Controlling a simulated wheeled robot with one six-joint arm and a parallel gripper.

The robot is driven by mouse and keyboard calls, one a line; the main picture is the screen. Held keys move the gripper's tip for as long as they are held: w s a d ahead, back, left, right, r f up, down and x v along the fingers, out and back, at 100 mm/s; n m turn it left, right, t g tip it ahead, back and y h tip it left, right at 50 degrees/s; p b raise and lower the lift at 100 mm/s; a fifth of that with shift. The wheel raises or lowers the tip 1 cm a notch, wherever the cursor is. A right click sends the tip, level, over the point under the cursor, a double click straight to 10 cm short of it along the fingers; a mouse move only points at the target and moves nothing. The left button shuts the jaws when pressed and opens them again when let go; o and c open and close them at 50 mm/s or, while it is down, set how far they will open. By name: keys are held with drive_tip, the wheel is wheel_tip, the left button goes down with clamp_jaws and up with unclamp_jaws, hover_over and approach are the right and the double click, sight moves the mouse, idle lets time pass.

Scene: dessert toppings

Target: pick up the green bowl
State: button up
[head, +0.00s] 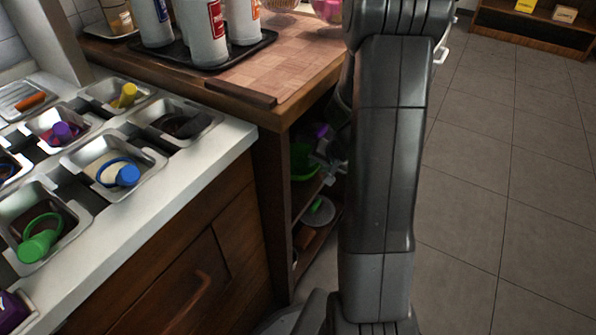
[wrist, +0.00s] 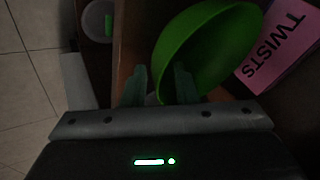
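The green bowl (wrist: 213,48) lies tilted on a shelf in the wrist view, its opening partly facing the camera. In the head view, part of the bowl (head: 302,165) shows in the dark shelf space under the wooden counter. My gripper (wrist: 160,78) is open at the bowl's near left rim. One finger is outside the bowl on the left and the other overlaps its inside, with the rim between them. I cannot tell whether they touch it. In the head view, my gripper (head: 325,165) is beside the bowl, partly hidden by my arm.
A pink "TWISTS" box (wrist: 277,42) stands right beside the bowl. A round pale container (wrist: 98,20) sits lower left of it. The wooden counter (head: 300,65) is above the shelf. Topping trays (head: 105,165) fill the white counter at left. Tiled floor at right is clear.

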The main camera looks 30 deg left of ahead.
drive_tip(key=shift+x, duration=0.9)
clamp_jaws()
drive_tip(key=shift+r, duration=0.2)
